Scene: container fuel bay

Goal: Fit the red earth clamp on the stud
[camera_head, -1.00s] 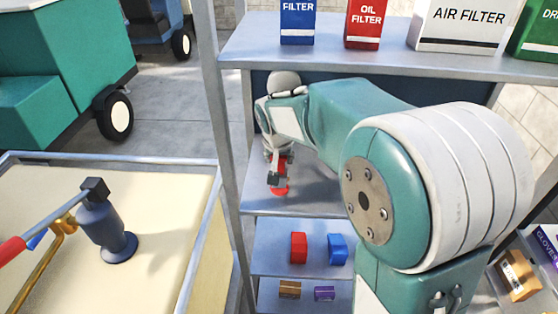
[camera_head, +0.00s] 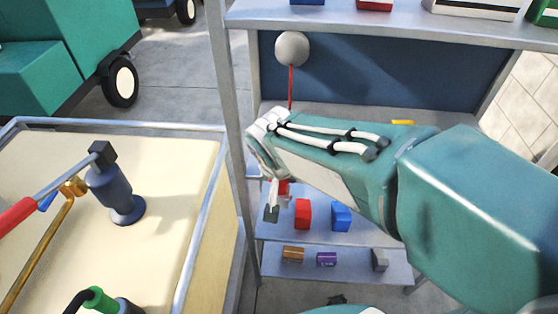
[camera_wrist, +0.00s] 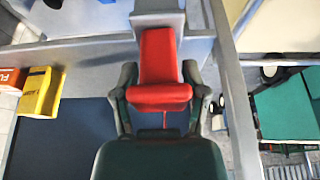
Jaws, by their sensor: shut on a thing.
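The red clamp (camera_wrist: 163,68) is between the two fingers of my gripper (camera_wrist: 162,95) in the wrist view. In the head view a small red part of it (camera_head: 284,188) shows at the fingertips of my gripper (camera_head: 274,200). A thin red cable (camera_head: 290,88) runs up from behind my wrist to a grey ball-shaped reel (camera_head: 291,48). A grey block (camera_wrist: 158,18) shows just beyond the clamp's far end in the wrist view. I cannot tell whether they touch, or whether it carries the stud. I cannot make out the stud.
A red box (camera_head: 303,213) and a blue box (camera_head: 341,216) stand on a low shelf near my gripper. Smaller boxes sit below. The rack post (camera_head: 232,130) is close on the left. A tray table (camera_head: 165,190) with a pump (camera_head: 113,190) stands farther left.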

